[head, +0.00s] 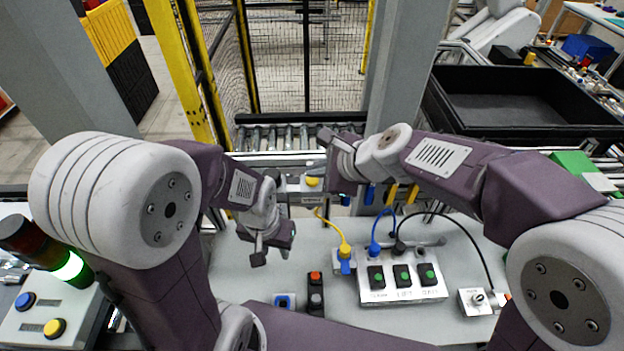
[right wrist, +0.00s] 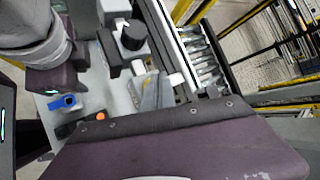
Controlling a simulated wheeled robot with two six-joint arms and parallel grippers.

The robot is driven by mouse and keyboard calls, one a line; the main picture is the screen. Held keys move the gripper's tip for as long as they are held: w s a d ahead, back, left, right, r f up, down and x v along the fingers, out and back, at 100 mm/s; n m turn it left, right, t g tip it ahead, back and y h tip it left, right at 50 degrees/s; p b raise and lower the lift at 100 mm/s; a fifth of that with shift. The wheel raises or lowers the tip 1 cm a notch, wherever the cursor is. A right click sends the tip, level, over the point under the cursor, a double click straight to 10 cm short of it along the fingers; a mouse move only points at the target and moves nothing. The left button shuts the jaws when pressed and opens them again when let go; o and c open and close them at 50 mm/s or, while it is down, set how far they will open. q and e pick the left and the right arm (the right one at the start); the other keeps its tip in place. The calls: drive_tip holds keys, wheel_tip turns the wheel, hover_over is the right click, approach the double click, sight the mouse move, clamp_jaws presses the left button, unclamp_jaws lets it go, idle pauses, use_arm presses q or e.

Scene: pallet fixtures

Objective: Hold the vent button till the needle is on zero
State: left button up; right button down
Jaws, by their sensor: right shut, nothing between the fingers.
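No gauge needle can be made out, and no button can be told as the vent button. A blue push button (head: 284,301) and a box with an orange and a black button (head: 315,284) sit on the grey bench. The blue button also shows in the right wrist view (right wrist: 62,102). My left gripper (head: 261,247) hangs above the bench, behind these buttons; its finger gap is unclear. My right gripper (head: 335,140) is shut and empty, farther back near the rollers. Its fingertips are not clear in the right wrist view.
A switch box (head: 402,291) with green-marked switches and blue, yellow and black cables stands right of the buttons. A small knob box (head: 478,301) is farther right. A signal lamp (head: 68,266) glows green at left, beside blue and yellow buttons. A black bin (head: 520,108) stands back right.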

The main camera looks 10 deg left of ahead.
sight(315, 182)
drive_tip(key=shift+f+b, duration=0.45)
drive_tip(key=shift+f, duration=0.2)
idle(2.4)
drive_tip(key=shift+r, duration=0.1)
idle(2.0)
drive_tip(key=shift+r+p, duration=0.85)
drive_tip(key=shift+p, duration=0.1)
drive_tip(key=shift+r, duration=0.15)
wheel_tip(315, 182, up, 5)
drive_tip(key=p, duration=0.5)
